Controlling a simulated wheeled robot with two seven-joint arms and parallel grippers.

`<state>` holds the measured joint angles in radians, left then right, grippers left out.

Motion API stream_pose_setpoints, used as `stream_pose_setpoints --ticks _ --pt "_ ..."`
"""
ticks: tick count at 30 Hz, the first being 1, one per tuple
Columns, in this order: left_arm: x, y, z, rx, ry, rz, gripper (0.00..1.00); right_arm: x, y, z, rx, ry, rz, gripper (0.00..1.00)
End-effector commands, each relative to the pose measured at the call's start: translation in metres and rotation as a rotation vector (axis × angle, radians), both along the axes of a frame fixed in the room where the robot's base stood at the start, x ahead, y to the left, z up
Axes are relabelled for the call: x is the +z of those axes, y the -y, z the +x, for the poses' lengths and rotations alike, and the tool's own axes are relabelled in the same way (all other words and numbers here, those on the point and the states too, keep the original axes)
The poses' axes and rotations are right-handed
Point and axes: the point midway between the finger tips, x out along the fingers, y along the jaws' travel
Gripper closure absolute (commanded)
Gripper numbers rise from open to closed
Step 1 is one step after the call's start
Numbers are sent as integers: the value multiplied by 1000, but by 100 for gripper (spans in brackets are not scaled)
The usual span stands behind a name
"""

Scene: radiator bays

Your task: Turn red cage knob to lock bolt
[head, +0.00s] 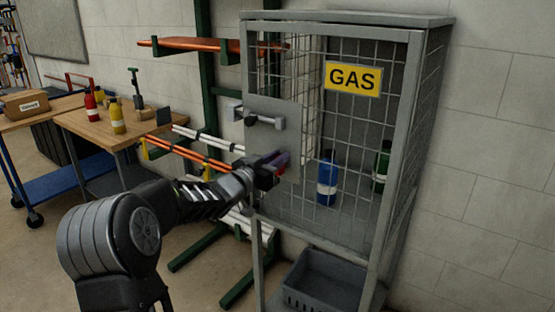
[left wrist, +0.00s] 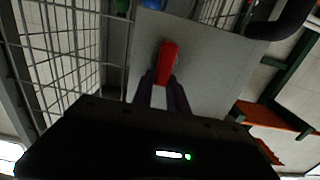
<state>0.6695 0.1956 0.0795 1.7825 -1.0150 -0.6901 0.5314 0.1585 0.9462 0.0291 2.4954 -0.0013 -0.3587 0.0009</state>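The grey mesh gas cage (head: 415,120) stands against the wall with its door closed. A grey bolt-like bar (head: 265,121) sits on its left side plate. My left gripper (head: 272,167) reaches the plate just below this bar. In the left wrist view the red knob (left wrist: 167,62) stands upright in the picture against the grey plate (left wrist: 207,62). The dark fingers of my left gripper (left wrist: 163,84) lie on both sides of its lower end and look closed on it. In the head view the fingers mostly hide the knob. My right gripper is not in view.
A blue bottle (head: 327,178) and a green bottle (head: 382,166) stand inside the cage. A grey crate (head: 325,280) is under it. A green rack (head: 208,75) with orange and white bars stands behind my arm. A wooden table (head: 105,124) with bottles is at left.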

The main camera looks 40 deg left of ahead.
Motion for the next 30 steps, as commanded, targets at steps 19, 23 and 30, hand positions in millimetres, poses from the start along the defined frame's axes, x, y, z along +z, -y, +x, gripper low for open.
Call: stream_pose_setpoints --ticks 19,23,30 --pt "-8 1 0 0 -13 26 100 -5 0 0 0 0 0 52" --pt "-9 3 0 -1 -14 71 100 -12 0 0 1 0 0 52" --pt "-12 6 0 -1 -18 218 100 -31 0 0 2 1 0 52"
